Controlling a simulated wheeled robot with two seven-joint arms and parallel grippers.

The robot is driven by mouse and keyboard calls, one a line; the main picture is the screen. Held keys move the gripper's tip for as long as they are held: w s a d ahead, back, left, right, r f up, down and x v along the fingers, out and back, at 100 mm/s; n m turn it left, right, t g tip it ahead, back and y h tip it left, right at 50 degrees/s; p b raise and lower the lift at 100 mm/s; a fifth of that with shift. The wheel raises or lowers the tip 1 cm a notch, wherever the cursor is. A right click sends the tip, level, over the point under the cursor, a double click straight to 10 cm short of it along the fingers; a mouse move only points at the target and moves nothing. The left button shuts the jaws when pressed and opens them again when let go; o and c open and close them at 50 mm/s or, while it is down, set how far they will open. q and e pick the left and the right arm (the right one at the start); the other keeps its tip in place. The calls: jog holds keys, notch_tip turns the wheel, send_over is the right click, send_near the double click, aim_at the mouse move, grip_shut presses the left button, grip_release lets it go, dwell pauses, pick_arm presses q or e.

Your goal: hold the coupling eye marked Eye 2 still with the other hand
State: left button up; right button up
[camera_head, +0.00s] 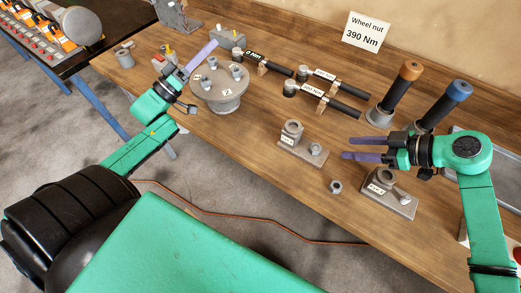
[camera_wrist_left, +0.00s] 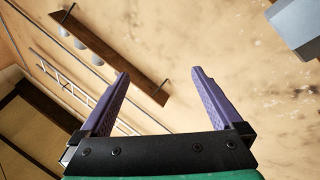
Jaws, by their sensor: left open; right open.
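Two grey coupling eyes on flat base plates sit on the wooden bench in the head view. One coupling eye (camera_head: 302,150) is near the middle; the other coupling eye (camera_head: 398,202) is at the front right. Each has a small white label, too small to read surely, so I cannot tell which is Eye 2. My right gripper (camera_head: 348,148) is open and empty, its fingers pointing left between the two eyes, apart from both. My left gripper (camera_head: 190,46) is raised near the hub, away from the eyes; it is open and empty in the left wrist view (camera_wrist_left: 160,73).
A round hub (camera_head: 222,101) with studs and a "2" stands at the left. Black-handled torque wrenches lie behind the eyes. An orange-topped post (camera_head: 402,82) and a blue-topped post (camera_head: 447,102) stand at the back right. A loose nut (camera_head: 336,187) lies near the front edge.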

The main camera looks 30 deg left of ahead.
pick_arm(q)
jog(key=s+d+f+n+g+h, duration=0.1)
jog(key=s+d+n+h, duration=0.15)
jog(key=d, duration=0.85)
jog(key=s+d+f+n+h, duration=0.15)
jog(key=d+n, duration=0.25)
jog(key=d, duration=0.8)
jog(key=n+g+y, duration=0.2)
jog(key=n+y, duration=0.8)
jog(key=n, duration=1.5)
send_near(287, 140)
jog(key=w, duration=0.3)
jog(key=w+d, duration=0.1)
jog(key=w, duration=0.7)
jog(key=shift+d, duration=0.25)
